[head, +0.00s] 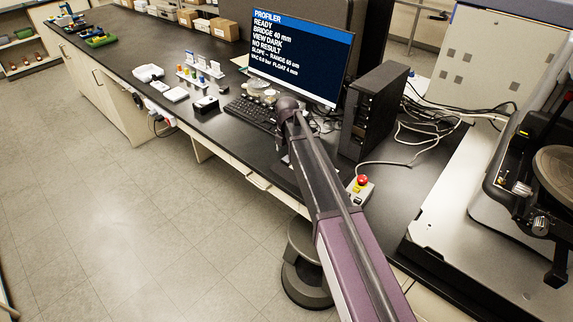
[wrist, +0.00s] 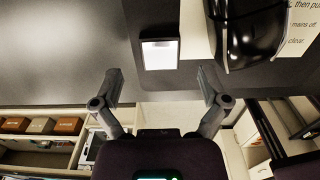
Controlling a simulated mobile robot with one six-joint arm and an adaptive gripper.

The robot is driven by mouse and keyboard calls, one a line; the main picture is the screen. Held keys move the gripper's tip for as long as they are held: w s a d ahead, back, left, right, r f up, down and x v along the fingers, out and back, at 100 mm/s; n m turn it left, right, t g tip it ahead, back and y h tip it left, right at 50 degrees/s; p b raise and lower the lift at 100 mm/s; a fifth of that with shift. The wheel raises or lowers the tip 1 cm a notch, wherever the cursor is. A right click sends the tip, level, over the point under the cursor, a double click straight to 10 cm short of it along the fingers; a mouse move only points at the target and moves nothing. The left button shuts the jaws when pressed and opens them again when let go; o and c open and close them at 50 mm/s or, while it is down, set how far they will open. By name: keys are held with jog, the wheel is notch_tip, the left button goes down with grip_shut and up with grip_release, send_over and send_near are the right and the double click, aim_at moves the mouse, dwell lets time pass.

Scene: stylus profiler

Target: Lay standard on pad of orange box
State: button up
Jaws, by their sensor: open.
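My gripper (wrist: 160,84) is open in the wrist view, its two fingers apart with nothing between them. Just beyond the fingertips a small dark-framed piece with a bright pale face (wrist: 160,54) lies near the edge of a dark surface; I cannot tell whether it is the standard. In the head view my arm reaches over the bench toward the keyboard, and my gripper cannot be made out there. I cannot single out an orange box or its pad in either view.
A glossy black object (wrist: 256,30) sits on a printed sheet right of the pale-faced piece. The bench (head: 120,55) holds a monitor (head: 298,55), a keyboard (head: 250,113), a black computer case (head: 375,110), a red-button box (head: 361,188) and a small black box (head: 206,104).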

jog(key=shift+f+b, duration=0.95)
jog(key=shift+f, duration=0.3)
jog(key=c, duration=1.1)
jog(key=shift+r, duration=0.15)
notch_tip(320, 180, up, 3)
jog(key=p, duration=0.3)
jog(key=shift+r+p, duration=0.15)
jog(key=shift+p, duration=0.2)
jog(key=shift+s+r, duration=0.2)
jog(key=shift+s, duration=0.1)
jog(key=s, duration=0.5)
jog(key=s+d+p, duration=0.1)
jog(key=s, duration=0.4)
jog(key=s+r, duration=0.1)
jog(key=s, duration=0.4)
jog(key=shift+s+d, duration=0.2)
